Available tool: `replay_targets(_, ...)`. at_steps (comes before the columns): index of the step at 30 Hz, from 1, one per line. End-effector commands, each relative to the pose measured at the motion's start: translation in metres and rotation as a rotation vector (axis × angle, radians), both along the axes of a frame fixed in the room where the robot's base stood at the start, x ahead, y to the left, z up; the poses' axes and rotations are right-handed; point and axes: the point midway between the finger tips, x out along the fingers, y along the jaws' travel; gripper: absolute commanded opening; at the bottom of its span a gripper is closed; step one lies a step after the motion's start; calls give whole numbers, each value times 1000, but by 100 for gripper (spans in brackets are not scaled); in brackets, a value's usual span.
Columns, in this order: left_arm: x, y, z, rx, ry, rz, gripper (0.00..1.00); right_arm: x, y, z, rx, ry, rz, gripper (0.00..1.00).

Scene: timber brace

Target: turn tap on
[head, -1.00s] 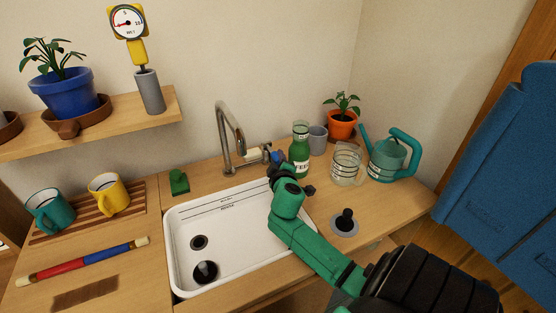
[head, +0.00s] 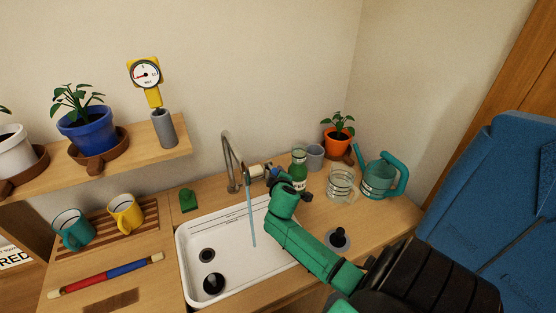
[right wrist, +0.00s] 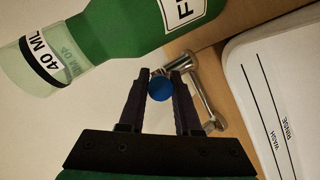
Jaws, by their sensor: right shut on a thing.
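The chrome tap (head: 233,165) stands behind the white sink (head: 228,242). A thin blue stream of water (head: 251,215) falls from its spout into the basin. My right gripper (head: 277,174) is at the tap's right side. In the right wrist view its two dark fingers (right wrist: 160,84) are shut on the tap's round blue knob (right wrist: 160,90), and a chrome part of the tap (right wrist: 204,88) shows beside them. My left gripper is not in view.
A green feed bottle (head: 299,166) stands close behind my right gripper. A grey cup (head: 315,157), a glass jar (head: 340,187), a teal watering can (head: 381,176) and an orange plant pot (head: 338,139) are further right. Mugs (head: 126,216) stand left of the sink.

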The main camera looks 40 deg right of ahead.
Motion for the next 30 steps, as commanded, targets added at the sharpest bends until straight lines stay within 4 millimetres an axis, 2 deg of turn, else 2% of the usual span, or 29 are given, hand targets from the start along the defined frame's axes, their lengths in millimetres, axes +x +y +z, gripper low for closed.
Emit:
replay_targets(6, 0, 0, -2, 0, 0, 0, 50, 0, 0, -2, 0, 0, 0, 0)
replay_targets(7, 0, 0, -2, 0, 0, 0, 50, 0, 0, -2, 0, 0, 0, 36)
replay_targets(9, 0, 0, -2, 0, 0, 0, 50, 0, 0, -2, 0, -1, 1, 62)
replay_targets(22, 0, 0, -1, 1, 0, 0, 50, -6, 6, 3, -1, -3, 3, 62)
replay_targets(26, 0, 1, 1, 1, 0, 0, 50, -22, 18, 13, 1, -3, 2, 62)
replay_targets(30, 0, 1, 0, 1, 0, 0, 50, -48, 39, 26, 2, -2, 2, 62)
